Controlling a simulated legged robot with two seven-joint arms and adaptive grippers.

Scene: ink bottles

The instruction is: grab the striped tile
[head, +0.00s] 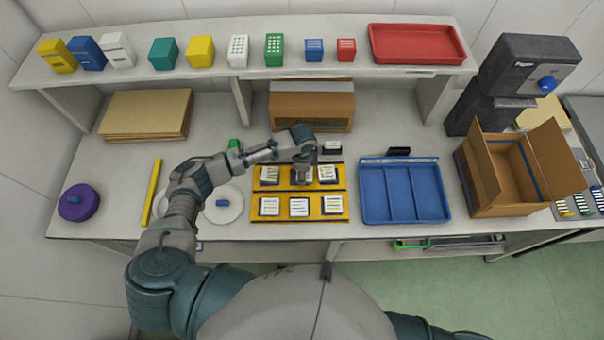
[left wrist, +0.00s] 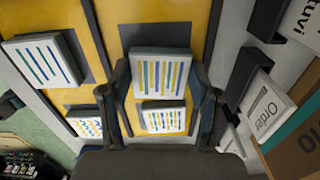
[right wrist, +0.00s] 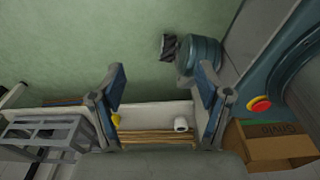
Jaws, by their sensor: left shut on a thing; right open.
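A white tile with blue and yellow stripes (left wrist: 160,77) is between the fingers of my left gripper (left wrist: 160,85), which is shut on it. In the head view my left gripper (head: 303,168) is over the back row of the yellow tile rack (head: 284,190), where it partly hides the middle tile (head: 299,177). Another striped tile (left wrist: 163,117) lies close by in the left wrist view. A tile with blue and green stripes (left wrist: 42,61) and a dotted-looking tile (left wrist: 86,124) are to the left there. My right gripper (right wrist: 163,88) is open and empty, away from the tiles.
A blue divided tray (head: 404,192) is right of the rack, with an open carton (head: 515,170) beyond it. A closed carton (head: 312,106) stands behind the rack. A white plate (head: 224,205) and a yellow bar (head: 152,192) lie to the left. Small black stands (left wrist: 267,20) are close behind the rack.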

